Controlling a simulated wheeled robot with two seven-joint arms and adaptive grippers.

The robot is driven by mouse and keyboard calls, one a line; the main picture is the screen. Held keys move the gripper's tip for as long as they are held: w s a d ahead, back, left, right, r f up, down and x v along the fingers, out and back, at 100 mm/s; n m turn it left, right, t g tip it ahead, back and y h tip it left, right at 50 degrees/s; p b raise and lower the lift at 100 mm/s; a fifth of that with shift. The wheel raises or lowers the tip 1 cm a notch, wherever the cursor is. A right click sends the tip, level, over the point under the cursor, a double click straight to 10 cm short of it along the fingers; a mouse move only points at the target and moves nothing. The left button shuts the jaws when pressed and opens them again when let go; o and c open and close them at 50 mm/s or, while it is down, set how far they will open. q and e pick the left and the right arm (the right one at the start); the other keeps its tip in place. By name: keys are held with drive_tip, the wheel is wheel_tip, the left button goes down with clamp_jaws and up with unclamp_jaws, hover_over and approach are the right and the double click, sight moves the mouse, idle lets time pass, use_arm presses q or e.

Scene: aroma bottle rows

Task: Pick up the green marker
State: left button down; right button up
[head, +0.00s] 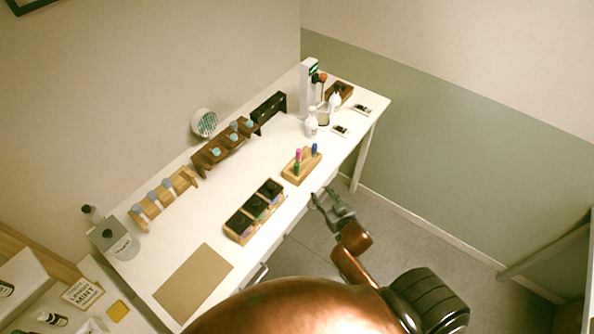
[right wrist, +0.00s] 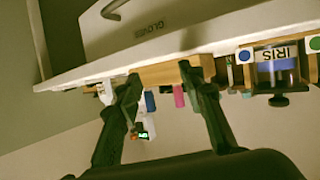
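The green marker (head: 296,168) stands in a small wooden holder (head: 302,173), with a pink marker (head: 298,154) and a blue marker (head: 314,149). My right gripper (head: 323,196) is open and empty, just off the table's front edge, apart from the holder. In the right wrist view, which looks upside down, the holder (right wrist: 162,75) shows between the open fingers (right wrist: 160,82). The blue marker (right wrist: 150,101) and pink marker (right wrist: 179,96) also show there. I cannot make out the green marker in that view; the right finger may hide it. My left gripper is not in view.
The white table (head: 217,218) runs along the wall. A wooden box of dark-lidded jars (head: 255,207) stands left of the holder. A brown mat (head: 193,282) lies in front. Wooden racks (head: 226,145) stand behind, and white bottles (head: 311,121) stand farther back.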

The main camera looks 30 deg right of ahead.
sight(297, 167)
drive_tip(key=w+a+r+t+y, duration=0.1)
drive_tip(key=w+r, duration=0.1)
drive_tip(key=w+a+r+n+t+y, duration=0.1)
drive_tip(key=y, duration=0.1)
drive_tip(key=w+a+r+n+t+y, duration=0.1)
drive_tip(key=w+r+t, duration=0.1)
drive_tip(key=shift+w+a+r, duration=0.2)
drive_tip(key=shift+w+r, duration=0.1)
drive_tip(key=shift+r, duration=0.05)
drive_tip(key=shift+w+a+r+n+y, duration=0.1)
drive_tip(key=shift+w+n+y, duration=0.2)
drive_tip(key=shift+w+y, duration=0.1)
drive_tip(key=w+p, duration=0.1)
drive_tip(key=w, duration=0.5)
drive_tip(key=shift+w, duration=0.4)
drive_tip(key=shift+s, duration=0.1)
clamp_jaws()
